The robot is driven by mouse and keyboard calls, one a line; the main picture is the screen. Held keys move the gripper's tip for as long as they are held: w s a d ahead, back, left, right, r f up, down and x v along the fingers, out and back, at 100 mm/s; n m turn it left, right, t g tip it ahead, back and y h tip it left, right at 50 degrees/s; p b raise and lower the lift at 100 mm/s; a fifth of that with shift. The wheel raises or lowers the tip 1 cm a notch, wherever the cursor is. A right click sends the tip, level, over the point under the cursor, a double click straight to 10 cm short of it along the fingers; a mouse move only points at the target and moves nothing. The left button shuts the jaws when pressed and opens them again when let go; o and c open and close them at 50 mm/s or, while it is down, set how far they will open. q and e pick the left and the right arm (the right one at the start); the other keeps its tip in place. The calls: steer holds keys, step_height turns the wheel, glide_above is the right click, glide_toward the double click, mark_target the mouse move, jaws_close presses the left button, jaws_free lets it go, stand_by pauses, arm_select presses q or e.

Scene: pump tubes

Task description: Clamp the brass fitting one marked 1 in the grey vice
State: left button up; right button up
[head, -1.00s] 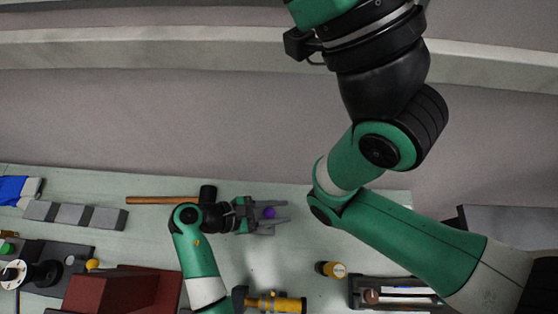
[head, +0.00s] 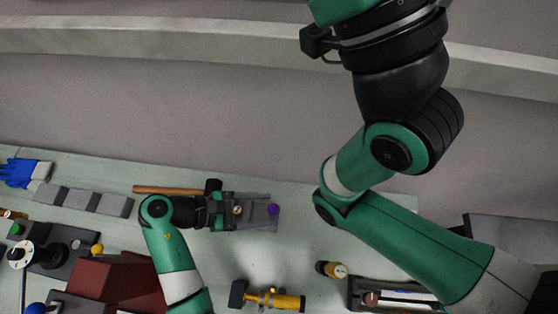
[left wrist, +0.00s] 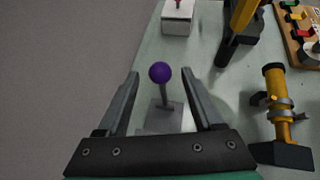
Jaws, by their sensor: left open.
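The grey vice (head: 264,222) is on the table beneath my left gripper. Its lever ends in a purple ball (head: 273,210). In the left wrist view the purple ball (left wrist: 160,72) stands on a tilted stem above a grey base (left wrist: 163,118). A small round brass-coloured piece (head: 238,210), perhaps the fitting, shows between my fingers near the palm; its mark is unreadable, and whether the vice grips it cannot be told. My left gripper (head: 262,211) is open, its fingers on either side of the lever, seemingly apart from it. My right gripper is out of view.
A yellow pump-like body (head: 275,299) lies to the front, with a brass-coloured cylinder (head: 332,269) right of it. A hammer (head: 165,190) lies behind my left wrist. Grey blocks (head: 82,200) and a red-brown box (head: 112,280) stand left. Table between vice and cylinder is clear.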

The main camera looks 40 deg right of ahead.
arm_select(q)
steer(key=v, duration=0.5)
steer(key=shift+w+a, duration=0.1)
stand_by(0.3)
